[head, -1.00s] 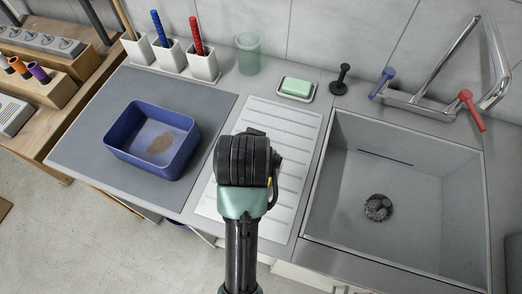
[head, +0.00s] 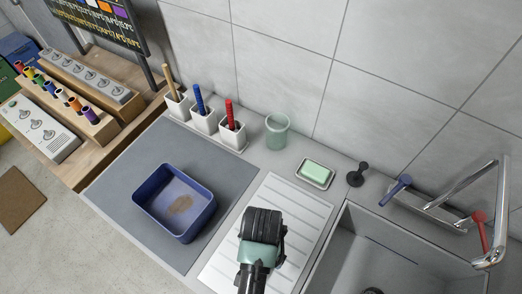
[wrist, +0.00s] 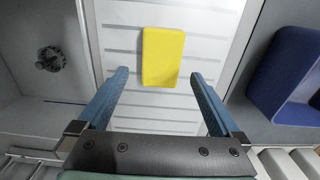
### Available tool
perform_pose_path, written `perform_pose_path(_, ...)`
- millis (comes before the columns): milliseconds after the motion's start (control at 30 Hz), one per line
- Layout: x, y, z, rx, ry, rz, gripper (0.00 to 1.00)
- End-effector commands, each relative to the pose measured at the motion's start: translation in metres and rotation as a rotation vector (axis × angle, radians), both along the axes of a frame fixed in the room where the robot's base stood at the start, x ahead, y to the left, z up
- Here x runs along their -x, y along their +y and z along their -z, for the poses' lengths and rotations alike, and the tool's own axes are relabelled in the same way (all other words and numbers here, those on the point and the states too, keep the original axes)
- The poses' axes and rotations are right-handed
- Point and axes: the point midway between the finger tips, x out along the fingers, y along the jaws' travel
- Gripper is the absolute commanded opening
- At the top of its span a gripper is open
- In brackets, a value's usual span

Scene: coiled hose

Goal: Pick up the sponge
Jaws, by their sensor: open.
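The sponge (wrist: 163,57) is a yellow block lying on the white ribbed drainboard (wrist: 120,40) in the wrist view. My gripper (wrist: 160,85) is open and empty above the drainboard, its two blue fingers spread wider than the sponge. The sponge is ahead of the fingertips and roughly between their lines, apart from both. In the head view my arm's end hides the sponge, and the fingers do not show. The drainboard also shows in the head view (head: 290,200).
A blue basin (head: 175,205) with a brown stain stands left of the drainboard on a grey mat (head: 120,180). The sink (head: 350,250) is to the right. Behind are a green soap bar (head: 315,171), a green cup (head: 277,130) and white holders with brushes (head: 205,120).

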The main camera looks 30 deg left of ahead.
Motion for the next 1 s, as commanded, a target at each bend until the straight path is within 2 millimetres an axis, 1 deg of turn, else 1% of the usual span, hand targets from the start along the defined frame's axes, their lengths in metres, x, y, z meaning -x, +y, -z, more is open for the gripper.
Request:
perform_pose_path(100,0.000,0.000,0.011,0.000,0.001,0.000,1.00)
perform_pose_path(267,0.001,0.000,0.020,0.000,0.001,0.000,1.00)
perform_pose_path(500,0.004,0.002,0.051,0.000,0.001,-0.001,1.00)
perform_pose_path(600,0.004,0.002,0.060,0.000,0.000,-0.001,1.00)
perform_pose_path(733,0.003,0.002,0.066,-0.001,-0.003,0.000,1.00)
perform_pose_path(933,0.003,0.002,0.066,-0.001,-0.003,0.000,1.00)
perform_pose_path(1000,0.003,0.002,0.066,-0.001,-0.003,0.000,0.87)
